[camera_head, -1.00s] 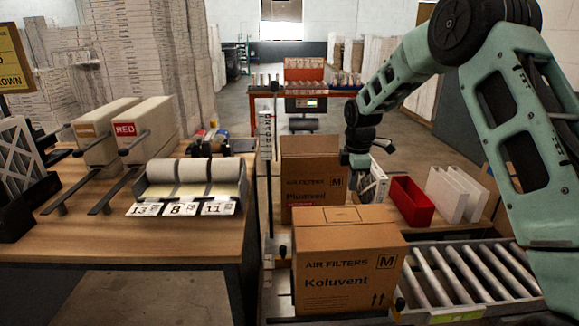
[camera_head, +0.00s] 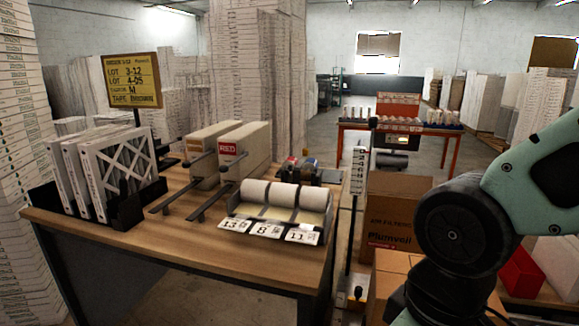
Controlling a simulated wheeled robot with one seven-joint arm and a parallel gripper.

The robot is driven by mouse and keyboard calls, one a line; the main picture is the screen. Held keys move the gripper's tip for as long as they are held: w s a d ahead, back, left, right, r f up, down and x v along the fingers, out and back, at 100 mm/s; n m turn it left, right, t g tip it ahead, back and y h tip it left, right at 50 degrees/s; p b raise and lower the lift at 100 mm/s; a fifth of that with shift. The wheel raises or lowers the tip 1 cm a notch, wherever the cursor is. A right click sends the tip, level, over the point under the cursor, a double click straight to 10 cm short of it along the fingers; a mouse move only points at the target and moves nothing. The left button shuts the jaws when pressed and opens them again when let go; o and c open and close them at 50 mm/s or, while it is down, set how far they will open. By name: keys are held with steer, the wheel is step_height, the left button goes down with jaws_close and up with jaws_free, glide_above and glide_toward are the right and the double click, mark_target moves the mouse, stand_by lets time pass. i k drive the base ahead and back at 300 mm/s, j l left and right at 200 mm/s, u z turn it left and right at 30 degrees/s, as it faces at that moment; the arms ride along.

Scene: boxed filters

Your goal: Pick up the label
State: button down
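A label dispenser (camera_head: 248,217) with several white label rolls (camera_head: 283,193) stands near the front right of the wooden table. Cards marked 13 (camera_head: 234,226), 8 (camera_head: 267,230) and 11 (camera_head: 301,235) hang along its front edge. I cannot tell which label is meant. My arm shows at the right, with its dark joint in front of the boxes. My gripper is out of view, so its state and anything in it are hidden.
The wooden table (camera_head: 175,243) also holds tape boxes, one marked RED (camera_head: 240,160), and a rack of white filters (camera_head: 118,170). A lot sign (camera_head: 133,80) stands behind. Cardboard boxes (camera_head: 396,205) and a red bin (camera_head: 521,272) are at the right.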

mark_target(259, 229)
steer(key=i+j, duration=0.15)
steer(key=j, duration=0.2)
steer(key=i+j, duration=0.15)
steer(key=j, duration=0.25)
steer(key=i+j, duration=0.15)
steer(key=j, duration=0.2)
steer(key=i+j, duration=0.15)
steer(key=j, duration=0.25)
steer(key=i+j, duration=0.15)
steer(key=j, duration=0.2)
steer(key=i+j, duration=0.15)
steer(key=j, duration=0.25)
